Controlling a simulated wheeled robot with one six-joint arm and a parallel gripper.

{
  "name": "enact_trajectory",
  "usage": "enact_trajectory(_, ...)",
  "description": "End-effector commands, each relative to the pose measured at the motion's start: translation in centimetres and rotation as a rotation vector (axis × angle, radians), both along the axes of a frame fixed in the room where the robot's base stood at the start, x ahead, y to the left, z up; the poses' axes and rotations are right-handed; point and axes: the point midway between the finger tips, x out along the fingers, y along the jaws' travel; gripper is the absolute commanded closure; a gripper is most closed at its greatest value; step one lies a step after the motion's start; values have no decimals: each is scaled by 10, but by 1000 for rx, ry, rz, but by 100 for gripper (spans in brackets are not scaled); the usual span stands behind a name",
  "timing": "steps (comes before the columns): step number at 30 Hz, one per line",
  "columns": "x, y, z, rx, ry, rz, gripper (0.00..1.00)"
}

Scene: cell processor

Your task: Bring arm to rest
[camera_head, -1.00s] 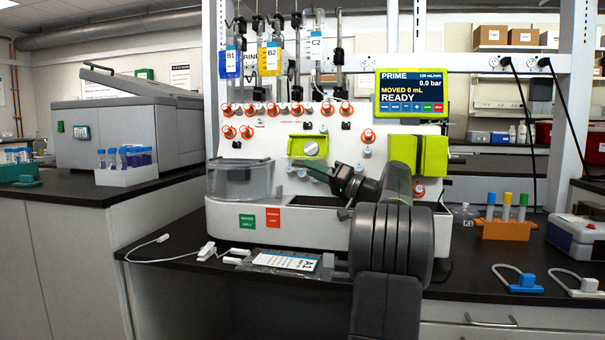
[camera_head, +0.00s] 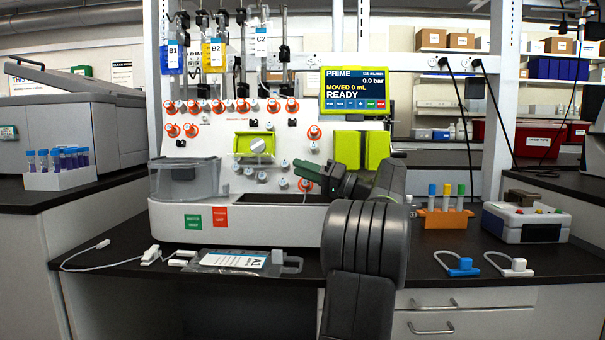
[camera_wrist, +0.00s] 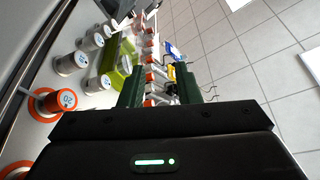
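My gripper (camera_head: 308,172) is in front of the white cell processor (camera_head: 270,215), at the upper end of my bent dark arm, pointing left. In the wrist view its two green fingers (camera_wrist: 158,88) stand apart with nothing visible held between them. The processor's orange-ringed knobs and ports show beyond and beside the fingers. Its screen (camera_head: 354,90) reads PRIME, MOVED 0 mL, READY. My arm hides part of the processor's lower right front.
Bags B1 (camera_head: 173,58), B2 (camera_head: 213,55) and C2 (camera_head: 261,42) hang above. A flat A1 bag (camera_head: 232,260) lies on the dark bench. To the right are an orange tube rack (camera_head: 444,219), blue (camera_head: 460,268) and white (camera_head: 515,267) clamps and a grey-blue box (camera_head: 525,224).

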Motion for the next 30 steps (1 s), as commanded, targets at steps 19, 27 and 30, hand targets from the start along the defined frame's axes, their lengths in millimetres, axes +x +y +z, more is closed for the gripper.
enact_trajectory(19,28,95,1,0,2,4,70)
enact_trajectory(27,41,139,11,0,-1,3,70)
enact_trajectory(30,44,149,14,0,1,2,70)
